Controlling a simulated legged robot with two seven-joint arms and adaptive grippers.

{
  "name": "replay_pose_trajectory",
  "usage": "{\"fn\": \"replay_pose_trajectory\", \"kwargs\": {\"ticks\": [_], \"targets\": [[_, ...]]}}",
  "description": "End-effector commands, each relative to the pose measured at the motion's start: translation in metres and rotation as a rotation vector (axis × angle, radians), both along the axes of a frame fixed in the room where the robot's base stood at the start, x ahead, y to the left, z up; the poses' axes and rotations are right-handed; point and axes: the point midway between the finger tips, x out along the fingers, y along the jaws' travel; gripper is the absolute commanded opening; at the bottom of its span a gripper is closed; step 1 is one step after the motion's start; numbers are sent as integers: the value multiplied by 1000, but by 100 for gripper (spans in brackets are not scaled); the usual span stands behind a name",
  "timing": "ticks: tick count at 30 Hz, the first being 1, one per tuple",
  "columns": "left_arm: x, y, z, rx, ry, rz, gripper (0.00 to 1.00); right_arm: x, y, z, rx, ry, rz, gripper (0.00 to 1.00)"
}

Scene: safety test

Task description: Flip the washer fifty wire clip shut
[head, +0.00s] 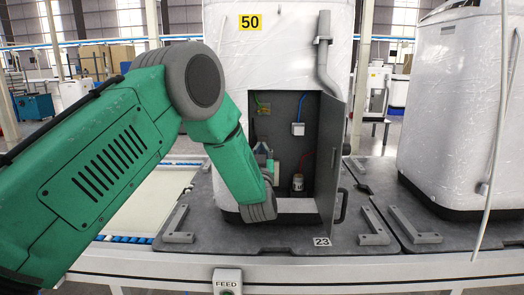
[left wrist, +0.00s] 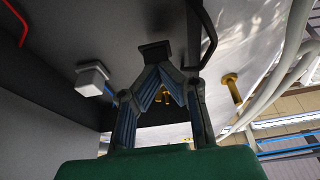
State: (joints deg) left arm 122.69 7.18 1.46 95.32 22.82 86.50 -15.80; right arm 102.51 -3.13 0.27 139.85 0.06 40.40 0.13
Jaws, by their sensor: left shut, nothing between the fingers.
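The washer (head: 290,50) marked 50 stands in the middle of the head view, wrapped in white, with its lower compartment (head: 285,125) open. My left arm reaches in from the left. My left gripper (head: 263,150) is shut at the left of the opening, and its fingers (left wrist: 163,68) come together in the left wrist view. A small black block (left wrist: 155,50) shows right at the fingertips. I cannot tell whether it is the wire clip or whether the fingers touch it. A small yellowish part (head: 264,109) sits by a green wire. My right gripper is out of view.
The compartment door (head: 329,150) stands open at the right. A white box (head: 298,129) with a blue wire also shows in the wrist view (left wrist: 91,78). A red wire (left wrist: 18,20) and brass post (left wrist: 231,86) are nearby. Another wrapped washer (head: 455,100) stands right.

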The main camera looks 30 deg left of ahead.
Motion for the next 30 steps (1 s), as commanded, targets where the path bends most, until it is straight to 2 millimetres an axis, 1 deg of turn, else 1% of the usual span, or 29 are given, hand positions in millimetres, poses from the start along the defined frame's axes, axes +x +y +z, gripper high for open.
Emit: {"fn": "replay_pose_trajectory", "kwargs": {"ticks": [5,13,15,30], "targets": [[0,0,-2,8,-13,0,0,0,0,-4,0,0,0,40],[3,1,-12,71,-113,-2,0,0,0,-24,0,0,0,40],[4,2,-12,67,-109,-1,0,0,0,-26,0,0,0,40],[12,8,-21,67,-109,1,0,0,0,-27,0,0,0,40]]}}
